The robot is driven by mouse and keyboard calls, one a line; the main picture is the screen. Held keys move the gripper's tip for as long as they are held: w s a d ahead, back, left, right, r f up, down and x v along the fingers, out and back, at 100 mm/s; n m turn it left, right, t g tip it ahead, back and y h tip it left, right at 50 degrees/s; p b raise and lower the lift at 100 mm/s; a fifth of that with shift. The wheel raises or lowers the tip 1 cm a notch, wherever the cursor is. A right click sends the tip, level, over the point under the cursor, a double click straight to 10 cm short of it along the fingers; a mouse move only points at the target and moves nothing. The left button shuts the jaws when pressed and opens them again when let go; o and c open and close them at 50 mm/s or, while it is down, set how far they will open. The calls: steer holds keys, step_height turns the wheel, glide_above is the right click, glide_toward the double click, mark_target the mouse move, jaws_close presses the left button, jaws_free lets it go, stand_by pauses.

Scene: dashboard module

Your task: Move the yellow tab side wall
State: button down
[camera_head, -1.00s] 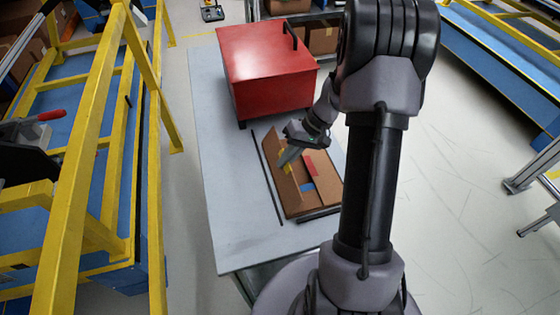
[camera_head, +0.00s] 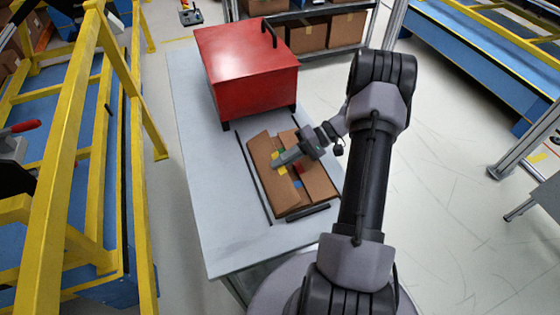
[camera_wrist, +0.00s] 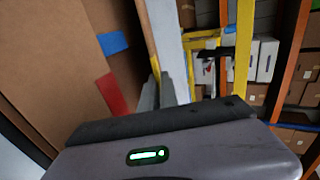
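The brown cardboard box (camera_head: 265,150) sits on the grey table, its left side panel leaning inward over the box. Yellow tab pieces (camera_head: 281,170) show on that panel, on either side of my fingertips. My gripper (camera_head: 277,163) reaches in from the right, low over the panel; contact is unclear.
A large red box (camera_head: 245,70) with a black handle stands behind on the table (camera_head: 195,130). Thin black bars (camera_head: 253,180) lie along the cardboard's left and front sides. A yellow frame (camera_head: 75,130) stands at left. The table's left strip is clear.

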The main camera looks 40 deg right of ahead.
stand_by(0.4)
steer(key=c, duration=1.6)
jaws_free()
